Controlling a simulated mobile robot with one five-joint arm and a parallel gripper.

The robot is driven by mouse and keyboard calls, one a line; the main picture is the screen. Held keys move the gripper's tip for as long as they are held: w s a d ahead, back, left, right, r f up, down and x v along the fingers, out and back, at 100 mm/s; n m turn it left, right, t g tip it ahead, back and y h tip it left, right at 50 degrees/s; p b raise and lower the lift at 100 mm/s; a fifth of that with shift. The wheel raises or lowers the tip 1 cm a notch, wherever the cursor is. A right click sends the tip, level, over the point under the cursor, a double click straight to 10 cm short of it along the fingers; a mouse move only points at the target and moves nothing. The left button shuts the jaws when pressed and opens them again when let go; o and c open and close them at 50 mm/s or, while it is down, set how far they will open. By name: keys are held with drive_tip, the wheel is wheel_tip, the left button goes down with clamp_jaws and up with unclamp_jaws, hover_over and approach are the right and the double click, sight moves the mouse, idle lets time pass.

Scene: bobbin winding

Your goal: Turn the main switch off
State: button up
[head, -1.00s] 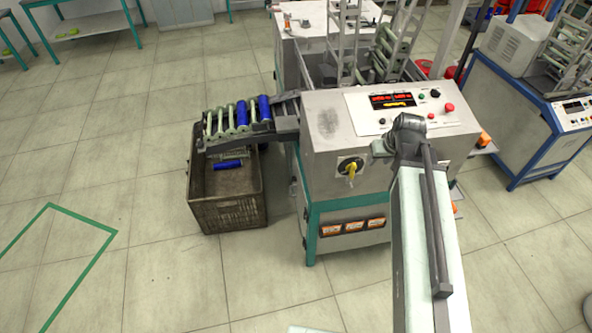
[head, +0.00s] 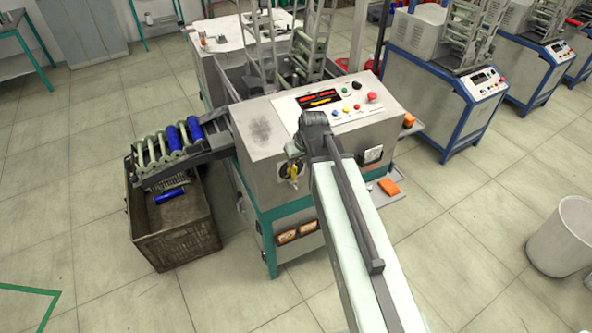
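The main switch, a yellow rotary handle (head: 292,170) on a dark round plate, sits on the front face of the grey winding machine (head: 258,140). The handle looks roughly upright, but it is small and close to the edge of my arm, so its exact setting is hard to read. My arm reaches up from the bottom of the head view and ends in a dark joint just right of and above the switch.
A brown crate (head: 180,245) stands on the floor left of the machine, below a chute with blue bobbins (head: 185,133). The control panel has a red button (head: 372,97). More blue-framed machines (head: 440,95) stand at right, with a white bin (head: 566,235). Floor in front is open.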

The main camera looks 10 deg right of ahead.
sight(295, 167)
drive_tip(key=b+x, duration=0.4)
drive_tip(key=x, duration=0.2)
drive_tip(key=shift+w, duration=0.1)
